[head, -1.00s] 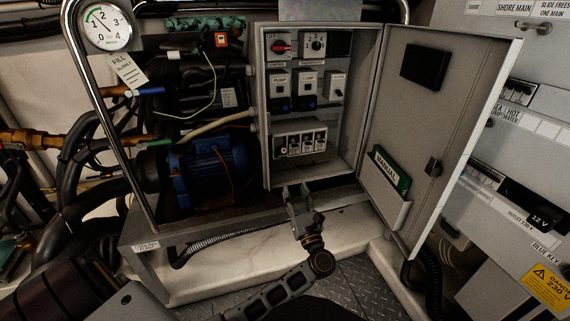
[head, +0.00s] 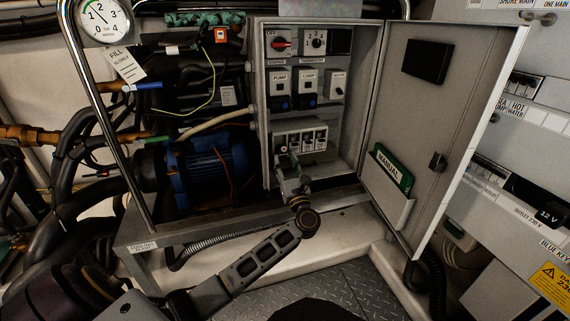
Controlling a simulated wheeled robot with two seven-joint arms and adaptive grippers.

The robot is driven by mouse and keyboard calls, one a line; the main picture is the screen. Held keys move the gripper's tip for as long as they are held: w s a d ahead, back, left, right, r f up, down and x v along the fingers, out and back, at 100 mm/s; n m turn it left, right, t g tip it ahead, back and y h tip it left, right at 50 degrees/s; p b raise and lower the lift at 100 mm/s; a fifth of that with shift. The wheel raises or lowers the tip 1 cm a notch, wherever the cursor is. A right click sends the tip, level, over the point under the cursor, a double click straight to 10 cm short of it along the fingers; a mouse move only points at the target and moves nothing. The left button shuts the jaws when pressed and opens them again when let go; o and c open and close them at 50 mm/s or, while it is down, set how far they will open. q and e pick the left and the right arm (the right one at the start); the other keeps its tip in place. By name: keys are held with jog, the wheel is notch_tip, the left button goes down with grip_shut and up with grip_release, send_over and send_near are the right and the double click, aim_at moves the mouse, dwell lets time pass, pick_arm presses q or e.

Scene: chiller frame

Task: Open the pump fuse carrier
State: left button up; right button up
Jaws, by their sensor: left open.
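The row of fuse carriers (head: 308,138) sits low inside the open grey control box (head: 259,110). Their small labels are too small to read, so I cannot tell which is the pump's. My left gripper (head: 287,160) is open, in front of the lower left part of this row, and hides part of it. I cannot tell whether it touches a carrier. Above the row are the switches marked PUMP (head: 280,88) and its neighbour (head: 307,87). My right gripper is not in view.
The box door (head: 430,130) stands open to the right, with a green manual (head: 391,168) in its pocket. A blue pump motor (head: 210,168) and hoses lie left of the box. A metal tube frame (head: 108,130) stands at the left.

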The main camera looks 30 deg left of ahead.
pick_arm(q)
jog(key=shift+w+a+r, duration=0.15)
jog(key=shift+w+a, duration=0.15)
jog(key=shift+c, duration=0.4)
jog(key=c, duration=0.6)
